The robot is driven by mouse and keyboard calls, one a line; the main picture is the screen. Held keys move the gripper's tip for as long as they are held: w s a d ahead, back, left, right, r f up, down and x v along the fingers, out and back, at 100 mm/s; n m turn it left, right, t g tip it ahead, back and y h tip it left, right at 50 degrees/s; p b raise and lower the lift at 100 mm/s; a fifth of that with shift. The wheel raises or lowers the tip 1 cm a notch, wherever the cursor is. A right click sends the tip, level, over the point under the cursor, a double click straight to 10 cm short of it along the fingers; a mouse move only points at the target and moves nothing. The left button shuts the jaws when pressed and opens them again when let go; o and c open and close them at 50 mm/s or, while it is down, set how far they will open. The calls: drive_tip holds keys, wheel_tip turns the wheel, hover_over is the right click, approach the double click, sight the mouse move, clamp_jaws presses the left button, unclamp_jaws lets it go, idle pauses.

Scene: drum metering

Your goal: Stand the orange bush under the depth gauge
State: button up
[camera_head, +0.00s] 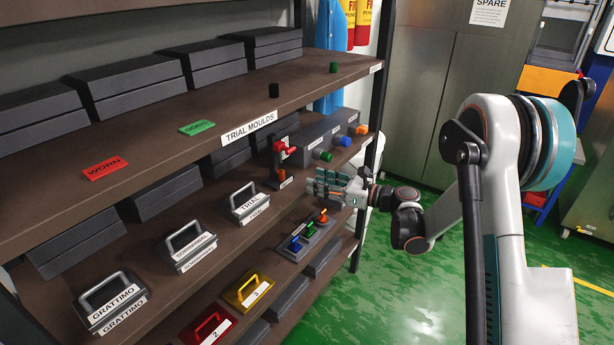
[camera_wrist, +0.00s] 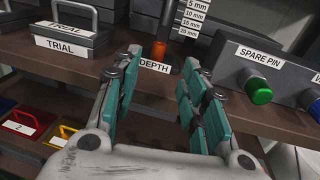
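The orange bush (camera_head: 281,175) stands upright on the middle shelf, at the foot of the depth gauge (camera_head: 285,151), which has a red part above the bush. In the wrist view the bush (camera_wrist: 160,49) shows beyond my fingertips, behind the DEPTH label (camera_wrist: 154,66). Scale labels (camera_wrist: 194,16) in mm stand behind it. My gripper (camera_head: 316,186) is in front of the shelf, right of the gauge. In the wrist view my gripper (camera_wrist: 160,68) has its fingers spread and nothing between them. The bush looks clear of the fingers. Whether it is exactly centred under the gauge, I cannot tell.
A grey block with a SPARE PIN label (camera_wrist: 260,55) and a green knob (camera_wrist: 260,92) is right of the gauge. A TRIAL case (camera_head: 249,204) stands left. A block with coloured levers (camera_head: 307,238) is on the shelf below. The upper shelf (camera_head: 225,120) overhangs the gauge.

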drive_tip(key=shift+s+d, duration=0.3)
drive_tip(key=shift+d, duration=0.1)
drive_tip(key=s+d+r+n+g+h, duration=0.1)
drive_tip(key=s+r+n+h, duration=0.4)
drive_tip(key=s, duration=0.3)
drive_tip(key=s+d+r+n+g+h, duration=0.1)
drive_tip(key=s+r+n+h, duration=0.1)
drive_tip(key=s+r+n, duration=0.45)
drive_tip(key=s+d+f+n+h, duration=0.1)
drive_tip(key=s+d+n+h, duration=0.3)
drive_tip(key=s, duration=0.8)
drive_tip(key=s+d+f+n+h, duration=0.2)
drive_tip(key=s+d+n+h, duration=0.2)
drive_tip(key=s, duration=0.7)
drive_tip(key=d+n, duration=0.2)
drive_tip(key=n, duration=0.2)
drive_tip(key=shift+s+d+f, duration=0.15)
drive_tip(key=shift+s+d, duration=0.1)
drive_tip(key=shift+s, duration=0.1)
